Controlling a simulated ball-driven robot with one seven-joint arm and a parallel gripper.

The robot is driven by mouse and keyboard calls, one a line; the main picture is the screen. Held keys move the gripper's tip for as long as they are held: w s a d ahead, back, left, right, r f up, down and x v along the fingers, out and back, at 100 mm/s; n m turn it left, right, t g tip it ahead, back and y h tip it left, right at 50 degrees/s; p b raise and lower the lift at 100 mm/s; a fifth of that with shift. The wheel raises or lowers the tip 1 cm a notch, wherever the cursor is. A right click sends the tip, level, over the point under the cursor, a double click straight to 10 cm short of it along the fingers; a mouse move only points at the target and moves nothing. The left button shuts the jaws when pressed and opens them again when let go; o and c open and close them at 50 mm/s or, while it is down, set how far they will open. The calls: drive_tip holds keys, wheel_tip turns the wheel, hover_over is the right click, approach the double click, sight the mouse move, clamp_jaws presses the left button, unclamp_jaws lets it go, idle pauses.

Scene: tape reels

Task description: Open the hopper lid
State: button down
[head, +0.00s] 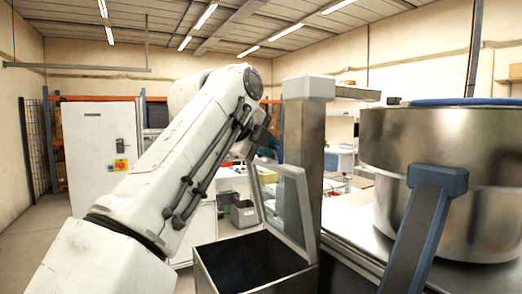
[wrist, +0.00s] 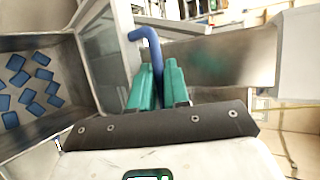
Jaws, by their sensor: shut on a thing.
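The hopper (head: 250,262) is an open-topped metal box at bottom centre of the head view. Its lid (head: 290,205), a pale frame with a clear pane, stands steeply raised at the hopper's right side. The lid also shows in the wrist view (wrist: 105,50), beside the open hopper (wrist: 60,125). Several blue pieces (wrist: 30,80) lie inside the hopper. My gripper (wrist: 160,85) has green fingers shut on the blue lid handle (wrist: 150,42). In the head view, my arm's end is by the lid's upper edge, and the fingers are hard to make out.
A metal post (head: 304,130) stands just behind and right of the lid. A large round steel bowl (head: 435,140) with a blue-topped bracket fills the right side. A white cabinet (head: 100,150) stands at the back left. Open floor shows at left.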

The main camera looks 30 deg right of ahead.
drive_tip(key=shift+s+d+f, duration=0.1)
drive_tip(key=shift+d+f, duration=0.1)
drive_tip(key=shift+f, duration=0.2)
drive_tip(key=c, duration=1.2)
unclamp_jaws()
